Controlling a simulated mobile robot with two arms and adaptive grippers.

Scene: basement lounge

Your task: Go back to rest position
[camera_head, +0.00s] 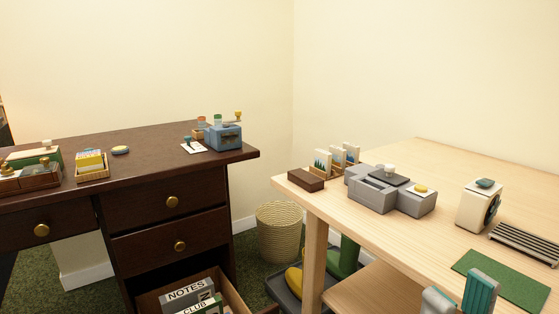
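The fingertips of my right gripper (460,296) show at the bottom right edge of the head view. They are grey and teal and stand apart, with nothing seen between them. They are in front of the light wooden table (445,246), near the left corner of a green mat (503,279). The rest of the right gripper is cut off by the frame. My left gripper is not in view.
A grey machine (372,194), a dark brown block (306,180), a cream device (478,206) and a slatted rack (526,245) stand on the table. A dark desk (150,168) is at left, its lower drawer (229,292) open. A wicker basket (278,231) stands between.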

